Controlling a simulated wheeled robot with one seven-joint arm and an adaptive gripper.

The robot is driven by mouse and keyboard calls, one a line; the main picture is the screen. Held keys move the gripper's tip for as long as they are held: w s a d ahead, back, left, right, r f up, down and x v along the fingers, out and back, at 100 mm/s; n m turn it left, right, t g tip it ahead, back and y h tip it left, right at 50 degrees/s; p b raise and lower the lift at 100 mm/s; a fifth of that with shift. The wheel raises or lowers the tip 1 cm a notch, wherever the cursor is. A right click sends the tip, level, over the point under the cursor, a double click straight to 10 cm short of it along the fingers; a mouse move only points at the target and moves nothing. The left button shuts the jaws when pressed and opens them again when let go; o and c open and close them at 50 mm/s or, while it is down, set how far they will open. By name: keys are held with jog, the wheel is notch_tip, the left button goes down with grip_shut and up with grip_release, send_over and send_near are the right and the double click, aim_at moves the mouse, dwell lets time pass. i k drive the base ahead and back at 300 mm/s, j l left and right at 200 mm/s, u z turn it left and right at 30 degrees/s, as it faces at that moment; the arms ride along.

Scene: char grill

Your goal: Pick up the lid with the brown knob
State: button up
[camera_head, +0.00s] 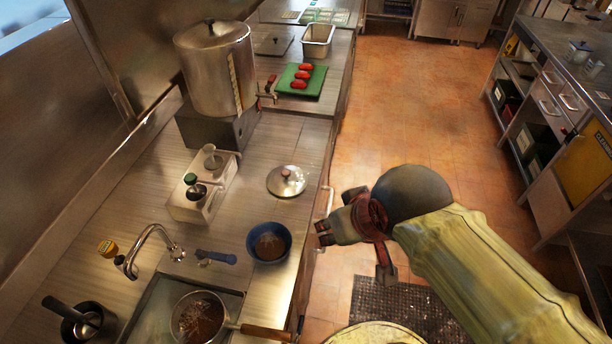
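The lid (287,188) is a round, shiny metal disc lying flat on the steel counter. Its small reddish-brown knob (286,173) stands up at its middle. My gripper (322,232) is to the right of and nearer than the lid in the picture, by the counter's front edge, and apart from the lid. Its fingers point left towards the counter. They look spread with nothing between them, though they are small in this view.
A blue bowl (269,243) sits close below the lid. A white holder with bottles (203,188) stands to its left. A pan (200,318) with a wooden handle is in front. Red items lie on a green board (315,86) behind. A large steel pot (217,70) stands back left.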

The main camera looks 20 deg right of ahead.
aim_at(285, 181)
jog(key=u, duration=1.5)
jog(key=z, duration=1.5)
jog(key=i+l, duration=0.3)
jog(key=i+l+u, duration=0.15)
jog(key=i+l, duration=0.15)
jog(key=l, duration=0.15)
jog(key=i+l, duration=0.25)
jog(key=l, duration=0.15)
jog(key=i+l+u, duration=0.1)
jog(key=i+l, duration=0.15)
jog(key=l, duration=0.15)
